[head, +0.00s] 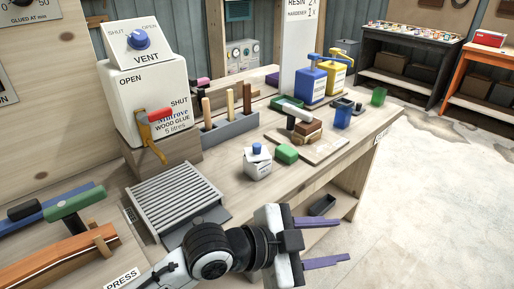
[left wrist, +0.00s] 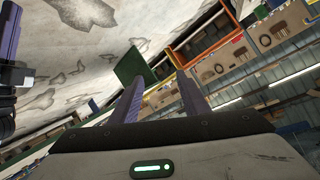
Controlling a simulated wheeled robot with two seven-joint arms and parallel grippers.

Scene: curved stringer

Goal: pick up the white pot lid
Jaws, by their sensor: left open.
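A small white pot (head: 257,170) stands on the wooden workbench. Its white lid (head: 257,155) has a blue knob and sits on top of it. My left gripper (head: 346,240) is open, with two purple fingers pointing right, past the bench's front edge. It is to the right of and nearer than the pot, with nothing between the fingers. In the left wrist view the open fingers (left wrist: 160,80) point away from the bench, and neither pot nor lid shows. A purple finger-like part at that view's left edge may belong to my right gripper.
A green block (head: 287,154) lies just right of the pot. A grey rack with upright wooden handles (head: 230,130) stands behind it. A ribbed grey panel (head: 178,200) is to the left. A white wood glue dispenser (head: 150,95) rises at the back left. The right floor is clear.

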